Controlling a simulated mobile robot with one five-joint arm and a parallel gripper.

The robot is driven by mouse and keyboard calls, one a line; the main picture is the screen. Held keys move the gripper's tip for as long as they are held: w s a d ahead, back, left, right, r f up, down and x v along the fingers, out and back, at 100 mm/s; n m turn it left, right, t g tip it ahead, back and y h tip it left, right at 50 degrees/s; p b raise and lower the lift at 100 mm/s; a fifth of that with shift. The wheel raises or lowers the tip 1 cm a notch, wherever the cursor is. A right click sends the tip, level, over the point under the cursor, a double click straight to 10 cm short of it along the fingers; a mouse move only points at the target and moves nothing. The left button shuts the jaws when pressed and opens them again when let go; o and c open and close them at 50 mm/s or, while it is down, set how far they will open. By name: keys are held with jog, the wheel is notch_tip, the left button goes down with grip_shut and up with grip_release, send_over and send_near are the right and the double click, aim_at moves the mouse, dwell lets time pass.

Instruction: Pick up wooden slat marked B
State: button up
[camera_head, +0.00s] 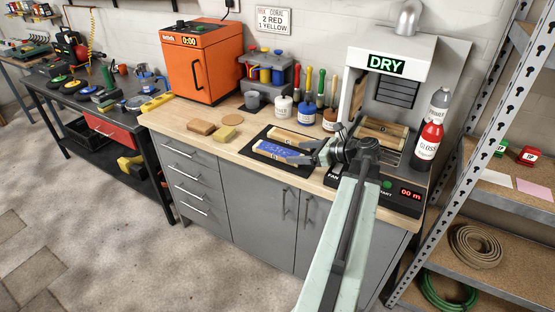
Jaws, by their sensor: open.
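A bare wooden slat (290,138) lies at the back of a dark mat (259,162) on the bench. A second slat with a blue face and wooden edges (275,151) lies in front of it. Another wooden slat (384,128) with a small mark lies inside the dryer. The marks are too small to read, so I cannot tell which slat is B. My gripper (305,152) is open, its fingers pointing left over the right ends of the two slats on the mat. The fingers and wrist hide those ends, and I cannot tell whether they touch.
The dryer (361,58) with its DRY sign stands behind my wrist. Paint jars with brushes (284,108) stand behind the mat. Red and grey bottles (430,138) and a metal shelf (480,130) are on the right. The bench left of the mat holds sanding blocks (200,127).

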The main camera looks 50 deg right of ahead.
aim_at(280, 151)
jog(key=shift+b+x, duration=0.5)
jog(key=shift+x, duration=0.6)
jog(key=b+x, duration=0.1)
jog(key=x, duration=0.4)
jog(key=shift+w+b, duration=0.35)
jog(key=shift+w, duration=0.1)
jog(key=c, duration=1.6)
jog(key=shift+r, duration=0.2)
notch_tip(280, 151, up, 10)
jog(key=p, duration=1)
